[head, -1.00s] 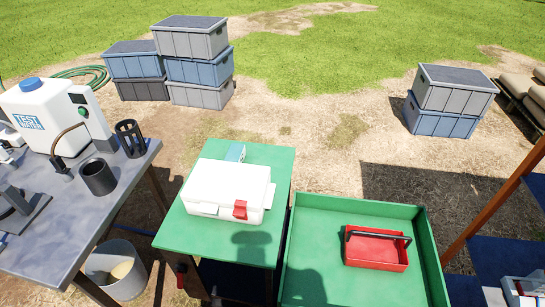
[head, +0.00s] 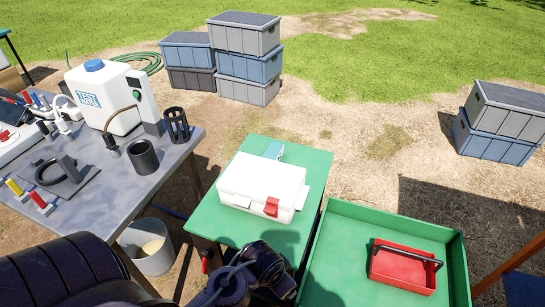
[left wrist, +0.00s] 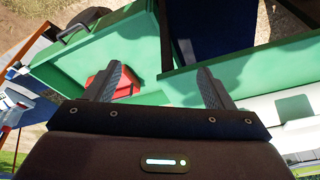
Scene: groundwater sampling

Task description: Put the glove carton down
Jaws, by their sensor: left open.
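The white case also shows at the right of that view (left wrist: 292,106). My right gripper is not in view.
A green tray (head: 335,245) with a red caddy (head: 403,266) stands right of the table. A grey bench (head: 110,190) at left holds a white jug (head: 103,98), black holders and tools. A bucket (head: 148,247) stands below it. Stacked crates (head: 245,65) stand behind.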

